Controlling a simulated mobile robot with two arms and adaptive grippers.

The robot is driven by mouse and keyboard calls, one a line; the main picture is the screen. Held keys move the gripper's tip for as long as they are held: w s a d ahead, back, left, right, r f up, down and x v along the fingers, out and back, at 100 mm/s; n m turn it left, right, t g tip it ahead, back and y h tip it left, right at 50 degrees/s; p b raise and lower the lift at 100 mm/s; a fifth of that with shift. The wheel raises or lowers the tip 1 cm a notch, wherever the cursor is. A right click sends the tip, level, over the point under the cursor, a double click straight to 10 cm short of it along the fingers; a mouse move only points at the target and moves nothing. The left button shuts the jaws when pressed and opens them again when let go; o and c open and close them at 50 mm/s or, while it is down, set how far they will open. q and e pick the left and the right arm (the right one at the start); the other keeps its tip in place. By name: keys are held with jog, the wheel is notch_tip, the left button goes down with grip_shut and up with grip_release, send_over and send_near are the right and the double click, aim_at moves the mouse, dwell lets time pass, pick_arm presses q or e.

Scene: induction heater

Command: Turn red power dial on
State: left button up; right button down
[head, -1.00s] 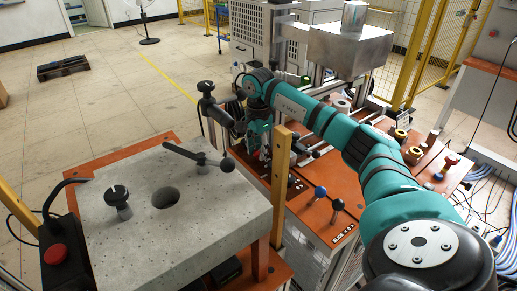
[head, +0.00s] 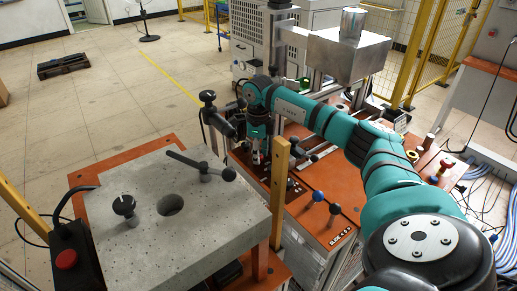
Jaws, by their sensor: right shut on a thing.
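My right arm reaches in from the right, teal with black joints. My right gripper (head: 258,155) points down at the orange bench, just behind the yellow post. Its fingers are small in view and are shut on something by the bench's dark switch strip. A small red part shows between the fingers, but I cannot tell whether it is the red power dial. My left gripper is not in view.
A grey stone block (head: 150,245) with a hole and black clamp handles (head: 200,167) stands at the front left. A yellow post (head: 279,190) rises close to my right gripper. Blue (head: 318,195) and black (head: 335,208) ball-topped levers stand on the orange bench (head: 335,180). A red emergency button (head: 67,259) is at the lower left.

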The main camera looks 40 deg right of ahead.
jog(key=m+p, duration=0.1)
jog(key=m, duration=0.3)
jog(key=shift+r+m, duration=0.15)
jog(key=shift+m, duration=0.15)
jog(key=shift+m+p, duration=0.4)
jog(key=shift+m, duration=1.1)
jog(key=shift+w, duration=0.1)
jog(key=c, duration=1)
grip_release()
notch_tip(320, 180, up, 12)
jog(key=shift+f, duration=0.1)
jog(key=shift+f, duration=0.1)
